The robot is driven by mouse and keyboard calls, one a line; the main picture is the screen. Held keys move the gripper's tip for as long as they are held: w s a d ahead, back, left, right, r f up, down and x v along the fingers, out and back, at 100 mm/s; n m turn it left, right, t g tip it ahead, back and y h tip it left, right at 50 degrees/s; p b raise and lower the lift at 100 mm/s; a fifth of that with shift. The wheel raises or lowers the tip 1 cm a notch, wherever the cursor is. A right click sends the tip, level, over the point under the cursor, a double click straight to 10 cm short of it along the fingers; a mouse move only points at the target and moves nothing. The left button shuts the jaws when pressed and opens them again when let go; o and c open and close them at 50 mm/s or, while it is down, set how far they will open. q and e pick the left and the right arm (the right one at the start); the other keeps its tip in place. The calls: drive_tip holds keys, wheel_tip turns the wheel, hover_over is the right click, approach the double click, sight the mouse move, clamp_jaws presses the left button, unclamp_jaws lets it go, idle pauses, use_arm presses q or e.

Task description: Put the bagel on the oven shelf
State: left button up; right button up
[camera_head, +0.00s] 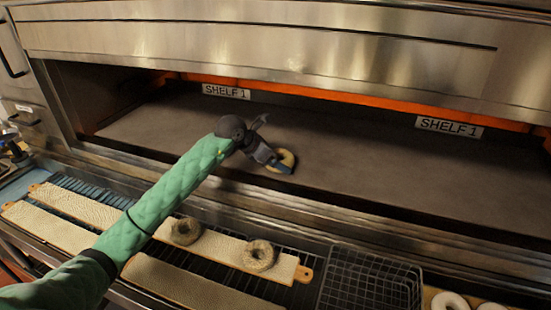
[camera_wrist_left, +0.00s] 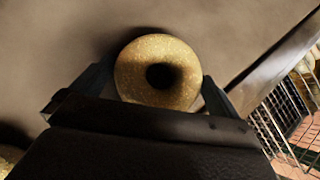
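A seeded golden bagel (camera_head: 287,157) is inside the oven, over the front part of the grey oven shelf (camera_head: 350,175). My left gripper (camera_head: 281,163) reaches in from the left with its fingers around this bagel. In the left wrist view the bagel (camera_wrist_left: 135,75) lies between the two fingertips (camera_wrist_left: 158,78), which appear to press on its opposite sides. The bagel's hole faces the wrist camera. I cannot tell whether its underside touches the shelf. My right gripper is not in view.
Two more bagels (camera_head: 186,231) (camera_head: 258,256) lie on a long pale board (camera_head: 222,247) in front of the oven. A black wire basket (camera_head: 370,285) stands right of it, with pale bagels (camera_head: 450,301) beyond. The shelf's right side is clear. The oven's upper panel (camera_head: 300,45) overhangs the opening.

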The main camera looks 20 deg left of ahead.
use_arm(q)
drive_tip(key=shift+r, duration=0.1)
drive_tip(key=shift+r, duration=0.15)
drive_tip(key=v, duration=1.2)
